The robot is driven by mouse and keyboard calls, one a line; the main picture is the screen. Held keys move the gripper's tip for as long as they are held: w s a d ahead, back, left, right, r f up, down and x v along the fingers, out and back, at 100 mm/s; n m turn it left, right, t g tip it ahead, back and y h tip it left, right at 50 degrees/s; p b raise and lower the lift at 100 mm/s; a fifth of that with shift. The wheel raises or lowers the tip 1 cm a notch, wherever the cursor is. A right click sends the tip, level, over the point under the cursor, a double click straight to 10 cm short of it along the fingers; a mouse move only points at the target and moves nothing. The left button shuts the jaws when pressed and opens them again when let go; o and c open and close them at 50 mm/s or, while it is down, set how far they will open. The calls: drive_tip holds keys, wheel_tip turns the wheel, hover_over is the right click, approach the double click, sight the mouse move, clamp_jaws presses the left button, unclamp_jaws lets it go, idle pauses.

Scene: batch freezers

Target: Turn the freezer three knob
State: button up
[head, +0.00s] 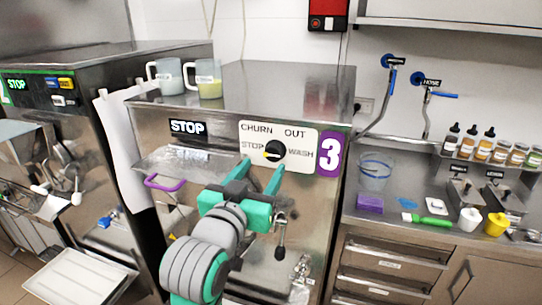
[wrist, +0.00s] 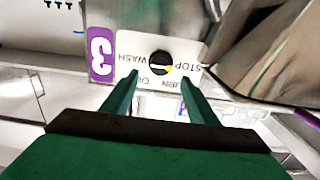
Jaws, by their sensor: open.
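The freezer three knob (head: 274,149) is round and black with a yellow mark. It sits on a white label plate (head: 299,136) reading CHURN, OUT, STOP and WASH, beside a purple "3" sign (head: 330,154). The yellow mark appears on the STOP side. My gripper (head: 263,165) is open and empty, its two green fingers pointing at the panel just below the knob. In the wrist view the knob (wrist: 160,62) shows slightly beyond the gap between the fingertips (wrist: 159,78). I cannot tell whether a finger touches it.
Two cups (head: 208,80) stand on top of the freezer (head: 270,88). A purple-edged tray (head: 187,165) and a hanging black-handled lever (head: 281,240) project from its front. Another freezer (head: 70,70) is at left. A counter (head: 400,210) with bottles and tubs is at right.

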sight(272, 153)
drive_tip(key=x, duration=0.7)
drive_tip(key=shift+w, duration=0.2)
drive_tip(key=c, duration=1)
